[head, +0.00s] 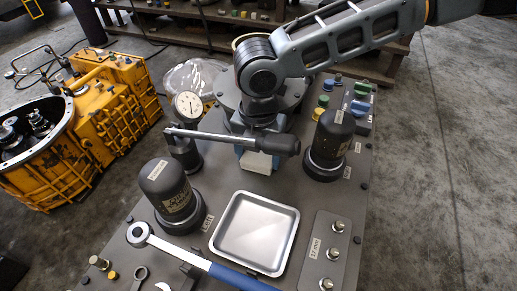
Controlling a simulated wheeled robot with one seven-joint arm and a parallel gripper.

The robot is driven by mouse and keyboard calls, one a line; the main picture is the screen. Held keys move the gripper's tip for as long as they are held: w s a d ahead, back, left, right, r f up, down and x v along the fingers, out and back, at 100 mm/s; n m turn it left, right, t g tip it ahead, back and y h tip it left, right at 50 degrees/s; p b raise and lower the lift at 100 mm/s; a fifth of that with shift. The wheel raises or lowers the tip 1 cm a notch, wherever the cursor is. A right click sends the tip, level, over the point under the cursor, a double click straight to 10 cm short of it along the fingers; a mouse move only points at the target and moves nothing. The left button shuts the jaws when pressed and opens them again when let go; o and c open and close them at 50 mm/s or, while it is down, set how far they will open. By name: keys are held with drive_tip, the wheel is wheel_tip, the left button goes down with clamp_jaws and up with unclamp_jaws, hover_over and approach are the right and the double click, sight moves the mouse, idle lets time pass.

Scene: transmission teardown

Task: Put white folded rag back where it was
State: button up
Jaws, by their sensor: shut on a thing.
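The white folded rag (258,163) shows as a small pale block low in my gripper (257,155), partly hidden by a dark-handled bar. My gripper points down near the middle of the grey bench top and is shut on the rag. Blue parts show beside the rag. I cannot tell whether the rag touches the bench. The bar (210,135) crosses in front of my gripper, its left end over a dark post (185,155).
An empty metal tray (285,227) lies in front of my gripper. Dark capped cylinders stand left (168,187) and right (329,138). A dial gauge (188,105) and clear dome (195,76) stand behind left. A blue-handled wrench (190,258) lies at the front.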

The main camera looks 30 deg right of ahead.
drive_tip(key=shift+f, duration=0.1)
drive_tip(key=o, duration=0.9)
drive_tip(key=shift+o, duration=0.2)
drive_tip(key=shift+f+b, duration=0.2)
drive_tip(key=shift+b, duration=0.6)
drive_tip(key=r, duration=0.8)
drive_tip(key=shift+w+d, duration=0.1)
drive_tip(key=shift+d, duration=0.25)
